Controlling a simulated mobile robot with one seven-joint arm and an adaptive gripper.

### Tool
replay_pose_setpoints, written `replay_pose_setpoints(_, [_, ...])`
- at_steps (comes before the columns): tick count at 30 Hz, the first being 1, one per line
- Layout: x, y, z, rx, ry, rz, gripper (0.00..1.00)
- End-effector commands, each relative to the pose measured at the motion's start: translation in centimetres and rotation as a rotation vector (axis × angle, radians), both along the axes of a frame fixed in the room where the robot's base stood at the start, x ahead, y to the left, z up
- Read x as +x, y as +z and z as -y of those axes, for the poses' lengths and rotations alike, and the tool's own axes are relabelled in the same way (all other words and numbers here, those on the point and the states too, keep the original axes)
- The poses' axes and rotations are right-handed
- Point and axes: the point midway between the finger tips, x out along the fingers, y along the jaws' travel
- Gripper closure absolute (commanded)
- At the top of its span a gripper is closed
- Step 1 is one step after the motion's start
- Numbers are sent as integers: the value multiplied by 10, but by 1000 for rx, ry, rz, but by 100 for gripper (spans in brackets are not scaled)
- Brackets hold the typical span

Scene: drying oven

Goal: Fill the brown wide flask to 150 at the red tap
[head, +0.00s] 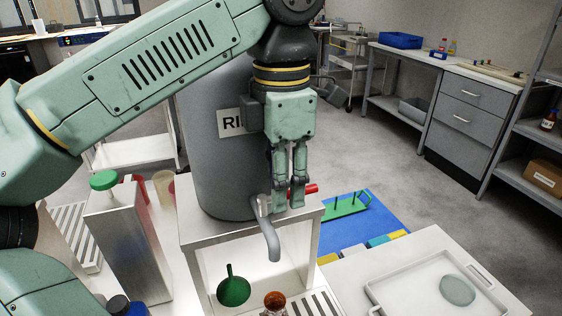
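The brown wide flask (275,301) stands at the bottom edge of the head view, below the curved grey spout (270,238). Only its reddish-brown upper part shows; its body, marks and liquid level are out of frame. The red tap handle (311,189) sticks out just right of my fingers, at the foot of the large grey tank (215,150). My gripper (290,205) points down in front of the tank, beside the handle and above the spout. Its fingers look close together with nothing visible between them. I cannot tell whether they touch the handle.
A white tray (400,293) holds a pale round dish (457,290) at right. A green rack (346,206) lies behind.

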Motion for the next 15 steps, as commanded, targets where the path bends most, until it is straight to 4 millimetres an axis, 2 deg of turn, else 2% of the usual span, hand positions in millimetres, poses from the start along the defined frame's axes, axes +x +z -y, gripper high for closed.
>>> replay_pose_setpoints(9, [0, -3, 0, 0, 1, 0, 66])
replay_pose_setpoints(15, [0, -3, 0, 0, 1, 0, 79])
